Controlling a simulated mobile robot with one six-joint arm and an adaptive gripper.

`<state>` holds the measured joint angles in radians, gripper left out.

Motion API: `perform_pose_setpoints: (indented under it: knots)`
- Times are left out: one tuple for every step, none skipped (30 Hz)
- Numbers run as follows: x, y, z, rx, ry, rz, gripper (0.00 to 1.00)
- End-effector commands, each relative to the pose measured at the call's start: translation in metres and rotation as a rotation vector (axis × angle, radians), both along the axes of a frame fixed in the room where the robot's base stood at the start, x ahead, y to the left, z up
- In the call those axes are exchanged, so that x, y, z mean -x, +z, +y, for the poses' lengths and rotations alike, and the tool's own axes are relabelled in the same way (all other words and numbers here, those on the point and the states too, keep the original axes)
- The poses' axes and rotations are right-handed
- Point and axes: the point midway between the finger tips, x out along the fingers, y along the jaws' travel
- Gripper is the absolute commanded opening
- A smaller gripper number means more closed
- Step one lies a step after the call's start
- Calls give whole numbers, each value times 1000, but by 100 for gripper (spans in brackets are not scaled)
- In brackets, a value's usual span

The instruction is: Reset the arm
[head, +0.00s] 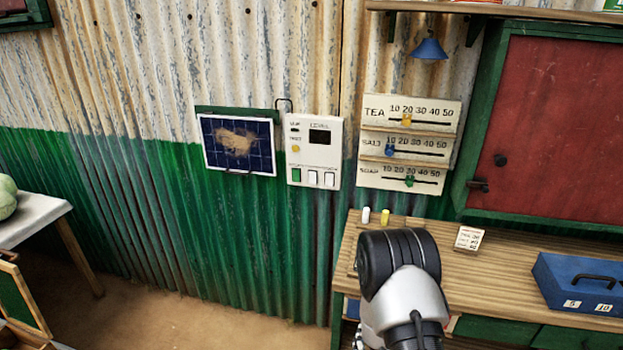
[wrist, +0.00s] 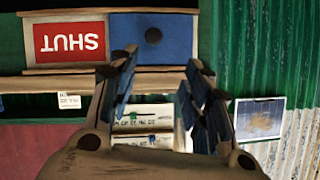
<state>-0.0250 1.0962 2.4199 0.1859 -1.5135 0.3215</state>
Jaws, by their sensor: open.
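My gripper (wrist: 158,74) shows in the wrist view with its two fingers spread apart and nothing between them. In the head view my arm (head: 398,285) rises in front of the counter, and the fingers are hidden there. The wrist view is upside down. Beyond the fingers it shows the slider boards (wrist: 142,138), partly hidden by the gripper. They also show on the wall in the head view, marked TEA (head: 375,113), SALT and SOAP.
A wooden counter (head: 490,270) bears a blue box (head: 585,283), a small card (head: 469,238) and two small bottles. A solar panel (head: 238,145) and white switch box (head: 314,150) hang on the wall. In the wrist view, a red SHUT sign (wrist: 70,42) adjoins a blue panel (wrist: 165,38).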

Motion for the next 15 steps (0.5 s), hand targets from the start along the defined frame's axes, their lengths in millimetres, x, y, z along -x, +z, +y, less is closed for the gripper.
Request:
perform_pose_setpoints:
  knots:
    - [-11, 17, 1, -6, 3, 7, 44]
    - [-16, 25, 2, -9, 7, 20, 44]
    - [-21, 36, 4, -14, 12, 44, 44]
    - [-24, 45, 6, -17, 18, 62, 44]
    - [-27, 54, 8, -21, 25, 82, 44]
    - [-29, 66, 10, -24, 35, 108, 44]
    - [-30, 75, 12, -27, 43, 125, 44]
    - [-31, 85, 14, -29, 51, 145, 44]
    - [-30, 97, 16, -30, 63, 170, 44]
    - [-29, 107, 18, -30, 72, 189, 44]
    - [-27, 117, 20, -31, 81, 208, 44]
    - [-23, 130, 22, -30, 95, 232, 44]
    - [-20, 140, 24, -29, 105, 251, 44]
    - [-15, 149, 26, -29, 116, 271, 44]
    - [-8, 162, 28, -26, 129, 296, 44]
